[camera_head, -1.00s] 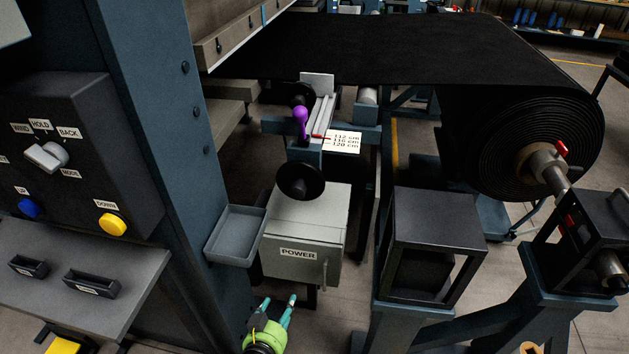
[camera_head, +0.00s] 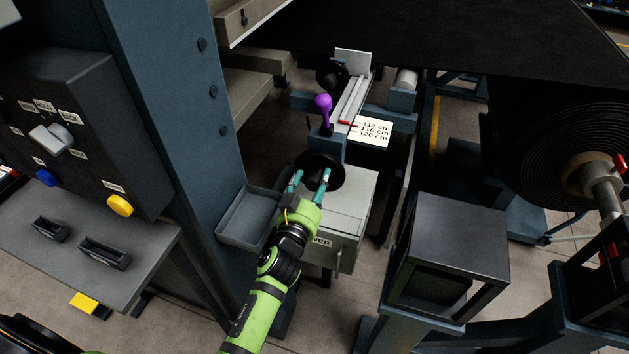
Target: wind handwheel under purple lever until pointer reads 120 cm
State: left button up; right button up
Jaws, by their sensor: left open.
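The black handwheel (camera_head: 335,168) sits below the purple lever (camera_head: 323,106), at the front end of the rail. The white scale plate (camera_head: 371,141) reads 112, 116 and 120 cm from top to bottom. The red pointer (camera_head: 348,123) lies at its upper left, close to the 112 cm mark; the exact reading is too small to tell. My left gripper (camera_head: 311,176) is open, its teal fingers spread in front of the handwheel. The fingers overlap the wheel's face and lower rim in this view; I cannot tell whether they touch it. My right gripper is not in view.
A blue column (camera_head: 172,90) and control panel (camera_head: 100,135) fill the left. A dark open-fronted box (camera_head: 455,240) and black belt roll (camera_head: 560,150) stand right.

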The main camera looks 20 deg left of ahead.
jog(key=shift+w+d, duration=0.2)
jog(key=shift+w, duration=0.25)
pick_arm(q)
jog(key=c, duration=1.2)
jog(key=shift+o, duration=0.2)
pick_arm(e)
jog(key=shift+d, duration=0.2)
pick_arm(q)
jog(key=shift+m, duration=0.3)
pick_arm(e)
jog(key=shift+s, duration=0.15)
